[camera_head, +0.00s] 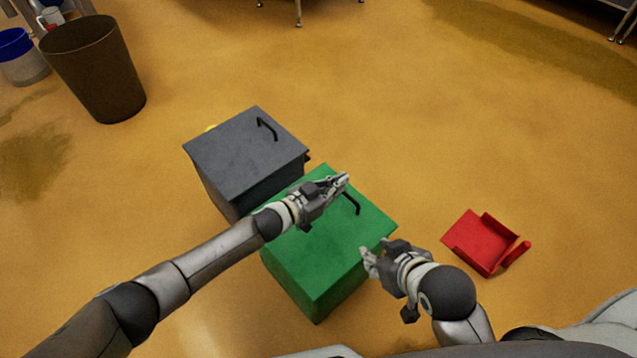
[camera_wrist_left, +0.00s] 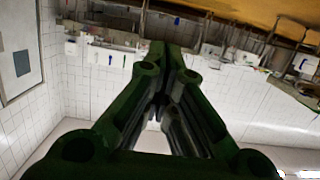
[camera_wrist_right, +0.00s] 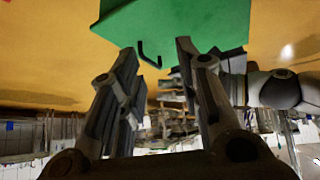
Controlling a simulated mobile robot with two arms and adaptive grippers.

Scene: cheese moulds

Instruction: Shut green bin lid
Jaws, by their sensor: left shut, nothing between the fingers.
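The green bin (camera_head: 310,285) stands on the floor in the middle of the head view. Its green lid (camera_head: 330,230) lies flat over the top and looks shut, with a black handle (camera_head: 351,203) near its far right edge. My left gripper (camera_head: 343,181) is over the far part of the lid, near the handle, shut and empty; its closed fingers fill the left wrist view (camera_wrist_left: 163,85). Whether it touches the lid is unclear. My right gripper (camera_head: 367,262) is by the bin's near right side. The right wrist view shows its fingers (camera_wrist_right: 160,75) apart and empty, with the lid beyond.
A grey bin (camera_head: 245,150) with a shut lid stands just behind and left of the green one. A red dustpan (camera_head: 485,243) lies on the floor at right. A brown bin (camera_head: 95,70) stands far left. The floor beyond is open.

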